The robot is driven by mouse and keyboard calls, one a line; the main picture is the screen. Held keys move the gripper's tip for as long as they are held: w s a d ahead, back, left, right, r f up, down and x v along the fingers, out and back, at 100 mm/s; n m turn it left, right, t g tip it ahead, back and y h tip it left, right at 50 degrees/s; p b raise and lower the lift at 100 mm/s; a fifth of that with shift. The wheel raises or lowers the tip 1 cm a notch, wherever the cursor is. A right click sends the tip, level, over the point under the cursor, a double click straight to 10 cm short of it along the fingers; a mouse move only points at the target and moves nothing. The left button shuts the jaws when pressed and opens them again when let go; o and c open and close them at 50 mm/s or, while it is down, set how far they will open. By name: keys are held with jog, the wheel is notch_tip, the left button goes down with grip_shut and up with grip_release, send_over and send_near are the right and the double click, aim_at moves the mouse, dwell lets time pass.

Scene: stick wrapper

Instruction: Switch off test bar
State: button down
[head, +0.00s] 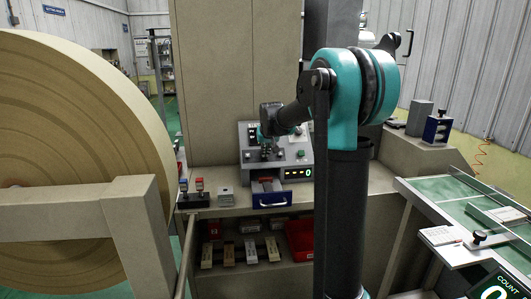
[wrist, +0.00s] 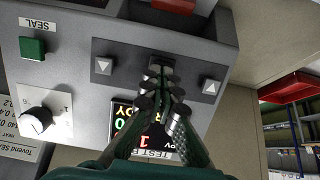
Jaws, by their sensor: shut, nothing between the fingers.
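The grey control box (head: 248,158) stands on the bench in the middle of the head view. My gripper (head: 268,150) is in front of its panel. A lit display (wrist: 124,112) is partly behind the fingers. A label starting "TEST B" (wrist: 150,155) is partly covered. The state of the test bar cannot be told.
A large roll (head: 75,130) stands left; a green conveyor (head: 455,195) lies right.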

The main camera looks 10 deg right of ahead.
jog(key=shift+f, duration=0.25)
jog(key=t, duration=0.1)
jog(key=f+t, duration=0.1)
jog(key=t, duration=0.1)
jog(key=shift+s, duration=0.2)
jog(key=shift+r, duration=0.25)
jog(key=shift+w+r, duration=0.15)
jog(key=shift+r, duration=0.45)
